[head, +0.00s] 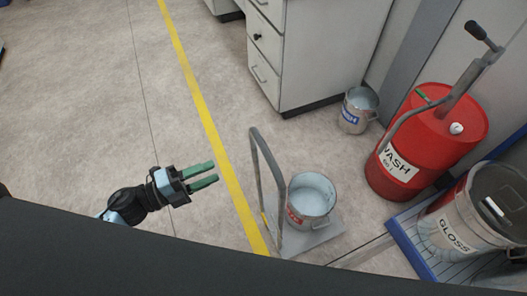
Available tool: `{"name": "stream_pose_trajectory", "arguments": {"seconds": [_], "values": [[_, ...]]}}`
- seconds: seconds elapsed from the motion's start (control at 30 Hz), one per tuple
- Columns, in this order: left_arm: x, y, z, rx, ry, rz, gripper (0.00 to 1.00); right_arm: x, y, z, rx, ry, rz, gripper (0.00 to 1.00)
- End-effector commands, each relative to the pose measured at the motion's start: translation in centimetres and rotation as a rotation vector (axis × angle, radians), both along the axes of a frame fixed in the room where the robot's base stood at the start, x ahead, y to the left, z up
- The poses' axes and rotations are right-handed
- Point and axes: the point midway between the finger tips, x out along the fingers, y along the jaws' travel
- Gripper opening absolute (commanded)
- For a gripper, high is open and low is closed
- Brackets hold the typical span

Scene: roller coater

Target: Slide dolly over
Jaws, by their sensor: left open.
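The dolly (325,238) is a small grey platform low on the floor, with an upright grey hoop handle (266,165) at its left end. An open metal bucket (312,200) with a red label and pale contents stands on the platform. My left gripper (214,174) has green fingers and is open and empty. It is to the left of the handle, apart from it, with its fingers pointing right. The near edge of the dolly is partly hidden by my own dark body. My right gripper does not show.
A yellow floor line (205,115) passes left of the dolly. A red WASH drum (432,140) with a pump, a GLOSS drum (450,232) on a blue-edged pallet (408,243) and a bucket (357,110) stand to the right. A drawer cabinet (310,60) is behind. Floor at left is clear.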

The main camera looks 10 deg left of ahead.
Motion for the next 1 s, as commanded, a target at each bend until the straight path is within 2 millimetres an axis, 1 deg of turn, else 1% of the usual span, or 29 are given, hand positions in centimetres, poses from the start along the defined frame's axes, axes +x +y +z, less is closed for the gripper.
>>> {"name": "stream_pose_trajectory", "arguments": {"seconds": [0.1, 0.27, 0.37, 0.47, 0.57, 1.0], "values": [[0.3, 0.1, 0.0, 0.044, -0.04, -0.044, 0.44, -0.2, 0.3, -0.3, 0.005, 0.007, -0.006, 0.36], [0.3, 0.0, 0.1, 0.05, -0.048, -0.052, 0.44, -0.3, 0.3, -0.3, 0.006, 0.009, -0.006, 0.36], [0.6, -0.3, 0.2, 0.048, -0.047, -0.05, 0.44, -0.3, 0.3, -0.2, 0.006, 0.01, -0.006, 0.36], [1.2, -1.2, 0.3, 0.046, -0.048, -0.049, 0.44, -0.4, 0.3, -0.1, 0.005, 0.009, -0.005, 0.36], [2.2, -2.7, 0.3, 0.044, -0.05, -0.05, 0.44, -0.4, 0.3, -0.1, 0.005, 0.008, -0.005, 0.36], [7.3, -10.3, 0.2, 0.045, -0.047, -0.048, 0.44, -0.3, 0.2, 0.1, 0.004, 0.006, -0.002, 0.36]]}}
